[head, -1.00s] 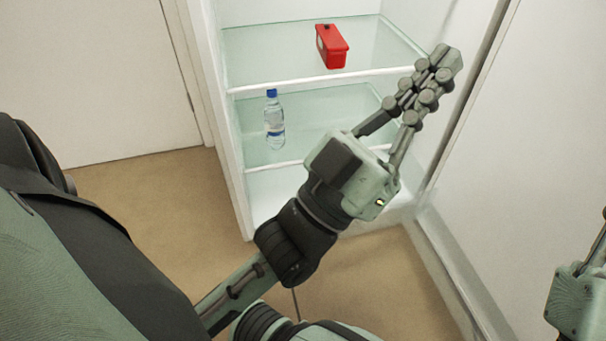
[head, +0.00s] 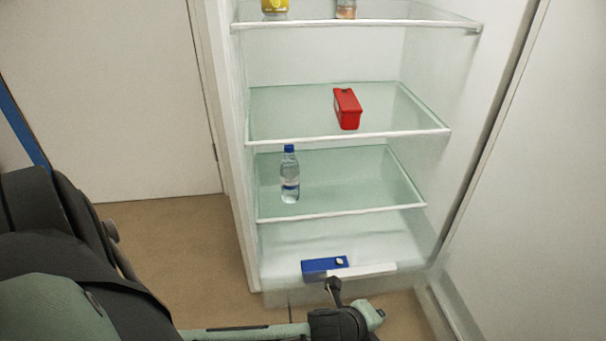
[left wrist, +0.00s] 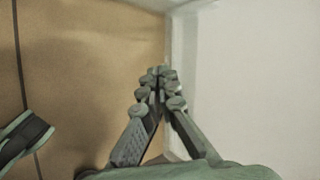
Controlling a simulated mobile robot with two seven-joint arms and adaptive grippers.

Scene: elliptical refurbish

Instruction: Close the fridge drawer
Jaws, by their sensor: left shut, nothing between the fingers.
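The fridge drawer (head: 283,292) is the clear bottom compartment of the fridge, with a white bar (head: 370,269) along its front. I cannot tell how far out it stands. A blue box (head: 322,266) shows there beside the bar. My left gripper (head: 333,284) is low at the drawer's front, pointing at it, below the blue box; whether it touches is unclear. In the left wrist view the left gripper (left wrist: 159,72) is shut and empty, close to a white surface (left wrist: 245,80) on the right. My right gripper is out of view.
Glass shelves above hold a water bottle (head: 290,178), a red box (head: 347,109) and a yellow item (head: 275,6). A white panel (head: 540,190) stands close on the right. Brown floor (head: 175,245) is free to the left.

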